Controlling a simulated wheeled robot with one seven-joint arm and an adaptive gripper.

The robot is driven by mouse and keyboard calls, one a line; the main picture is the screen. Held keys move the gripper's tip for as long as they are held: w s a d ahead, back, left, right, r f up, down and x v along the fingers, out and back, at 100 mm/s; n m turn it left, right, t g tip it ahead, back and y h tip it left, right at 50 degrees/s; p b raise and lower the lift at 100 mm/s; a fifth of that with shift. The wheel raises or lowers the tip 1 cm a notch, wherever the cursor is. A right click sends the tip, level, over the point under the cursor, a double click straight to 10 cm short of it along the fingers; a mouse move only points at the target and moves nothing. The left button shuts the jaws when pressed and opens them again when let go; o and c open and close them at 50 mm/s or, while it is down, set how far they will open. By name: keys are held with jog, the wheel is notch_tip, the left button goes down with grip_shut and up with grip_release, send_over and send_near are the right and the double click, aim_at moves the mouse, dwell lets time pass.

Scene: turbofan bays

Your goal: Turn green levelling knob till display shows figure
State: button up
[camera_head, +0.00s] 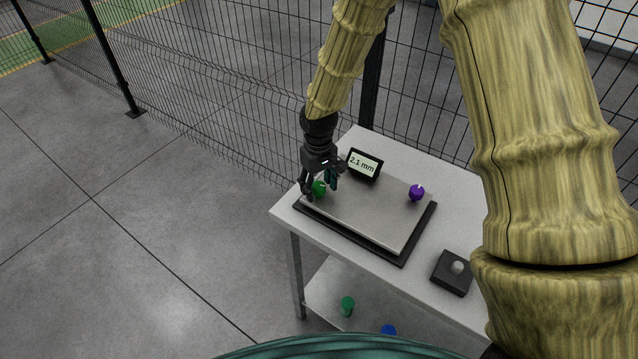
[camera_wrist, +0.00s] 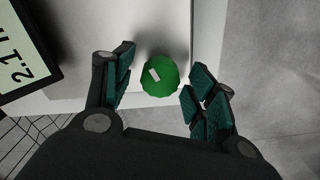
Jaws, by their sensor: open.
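The green levelling knob (camera_head: 319,188) sits at the left corner of a grey plate (camera_head: 372,210) on a black base. In the wrist view the green knob (camera_wrist: 160,76) has a white mark on its top and lies between the fingertips. My gripper (camera_head: 320,186) is open over the knob, with a finger on either side; in the wrist view (camera_wrist: 160,85) gaps show between the knob and both fingers. The display (camera_head: 364,164) stands behind the plate and reads 2.1 mm. It shows partly in the wrist view (camera_wrist: 22,55).
A purple knob (camera_head: 416,193) sits at the plate's right corner. A black box with a grey knob (camera_head: 453,272) stands at the table's front right. A green item (camera_head: 347,306) and a blue item (camera_head: 388,330) are on the lower shelf. A mesh fence (camera_head: 210,90) runs behind the table.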

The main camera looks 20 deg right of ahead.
aim_at(319, 185)
jog(key=shift+c, duration=0.5)
jog(key=c, duration=1)
jog(key=shift+o, duration=0.2)
jog(key=shift+n, duration=0.7)
jog(key=o, duration=1.1)
jog(key=shift+c, duration=0.2)
jog(key=shift+r, duration=0.1)
notch_tip(319, 185, up, 12)
